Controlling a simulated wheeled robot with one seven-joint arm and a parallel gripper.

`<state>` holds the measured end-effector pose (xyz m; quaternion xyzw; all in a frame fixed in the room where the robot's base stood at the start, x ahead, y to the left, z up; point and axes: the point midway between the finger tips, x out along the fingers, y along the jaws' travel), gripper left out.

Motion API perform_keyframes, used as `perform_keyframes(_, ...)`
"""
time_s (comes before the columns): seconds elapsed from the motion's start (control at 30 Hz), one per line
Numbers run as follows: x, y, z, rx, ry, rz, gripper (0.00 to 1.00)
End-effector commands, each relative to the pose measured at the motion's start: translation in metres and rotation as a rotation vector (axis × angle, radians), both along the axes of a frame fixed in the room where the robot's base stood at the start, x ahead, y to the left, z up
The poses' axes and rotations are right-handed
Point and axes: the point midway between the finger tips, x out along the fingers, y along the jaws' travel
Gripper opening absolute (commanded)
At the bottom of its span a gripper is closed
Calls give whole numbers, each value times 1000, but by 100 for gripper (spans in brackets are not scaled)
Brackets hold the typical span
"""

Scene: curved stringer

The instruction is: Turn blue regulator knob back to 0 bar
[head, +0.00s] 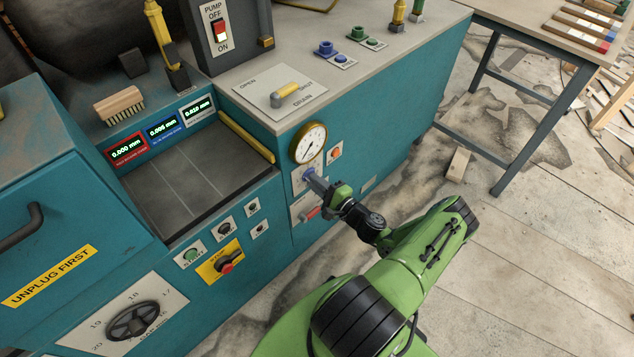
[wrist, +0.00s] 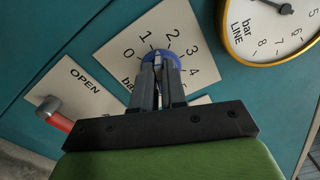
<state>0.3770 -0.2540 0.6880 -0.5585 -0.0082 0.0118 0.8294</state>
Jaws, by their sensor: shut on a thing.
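The blue regulator knob (wrist: 161,56) sits on a white dial plate (wrist: 128,47) marked 1, 2, 3, 4 and "bar" in the wrist view. My gripper (wrist: 158,68) is shut on the knob, with its two dark fingers side by side over it. The fingers hide the knob's middle and lower part, so I cannot read its setting. In the head view my gripper (head: 312,176) reaches the teal cabinet front just below the round gauge, and the knob is mostly covered.
The yellow-rimmed line gauge (head: 308,143) is just above the knob; it also shows in the wrist view (wrist: 268,28). A red-handled valve (wrist: 60,122) with an "OPEN" plate is close beside my gripper. An orange knob (head: 335,153) is to the right.

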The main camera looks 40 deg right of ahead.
Motion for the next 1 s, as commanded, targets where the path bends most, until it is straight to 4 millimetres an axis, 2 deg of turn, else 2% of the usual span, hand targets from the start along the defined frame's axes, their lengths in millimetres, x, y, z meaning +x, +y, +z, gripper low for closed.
perform_keyframes(0.6, 0, 0, -5, -576, -13, 0, 0)
perform_keyframes(1.0, 0, 0, -7, -840, -21, 0, 0)
